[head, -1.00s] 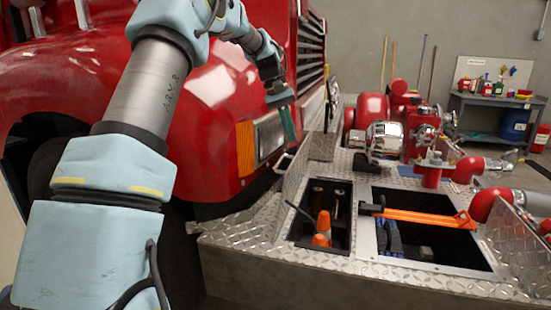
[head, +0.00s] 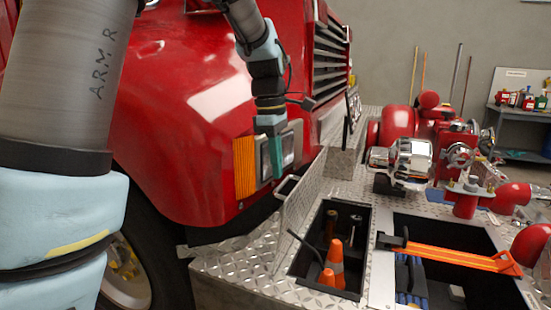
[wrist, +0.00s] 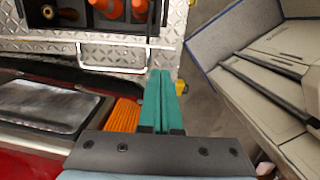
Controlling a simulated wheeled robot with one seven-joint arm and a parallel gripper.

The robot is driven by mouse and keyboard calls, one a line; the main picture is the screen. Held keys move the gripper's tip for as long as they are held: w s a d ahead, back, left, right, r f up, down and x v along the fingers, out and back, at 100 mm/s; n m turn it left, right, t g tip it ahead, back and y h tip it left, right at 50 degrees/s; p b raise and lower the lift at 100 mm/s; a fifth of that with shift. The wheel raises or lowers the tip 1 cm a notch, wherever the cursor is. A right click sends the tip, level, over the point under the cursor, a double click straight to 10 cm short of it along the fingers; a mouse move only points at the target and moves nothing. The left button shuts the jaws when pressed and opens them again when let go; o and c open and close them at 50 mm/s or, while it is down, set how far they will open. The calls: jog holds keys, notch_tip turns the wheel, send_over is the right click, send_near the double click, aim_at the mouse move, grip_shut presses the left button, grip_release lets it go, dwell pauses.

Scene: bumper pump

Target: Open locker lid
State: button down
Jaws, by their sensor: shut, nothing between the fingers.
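The locker lid (head: 302,192) is a diamond-plate panel standing raised along the left side of the open locker (head: 305,262). A bar handle (head: 287,185) is on its outer left face; it also shows in the wrist view (wrist: 112,58). Orange cones (head: 335,262) and dark-handled tools sit inside the locker. My gripper (head: 277,174) points down between the truck's headlight and the raised lid, just left of the handle. In the wrist view its teal fingers (wrist: 161,74) are together and empty, apart from the handle and to its right.
The red truck front with headlight (head: 275,150) is close beside my gripper. A second open bay (head: 382,270) to the right has an orange strap across it. The chrome pump (head: 402,160) and red pipes stand behind on the bumper deck.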

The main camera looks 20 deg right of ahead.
notch_tip(320, 180, down, 6)
jog(key=shift+s+d+p, duration=0.25)
jog(key=shift+p, duration=0.15)
jog(key=shift+f, duration=0.1)
jog(key=s+d+f+p, duration=0.1)
jog(key=s+d+p, duration=0.1)
jog(key=s+d, duration=0.3)
jog(key=shift+d+f, duration=0.2)
jog(key=shift+d, duration=0.05)
jog(key=shift+r+p, duration=0.15)
jog(key=shift+p, duration=0.25)
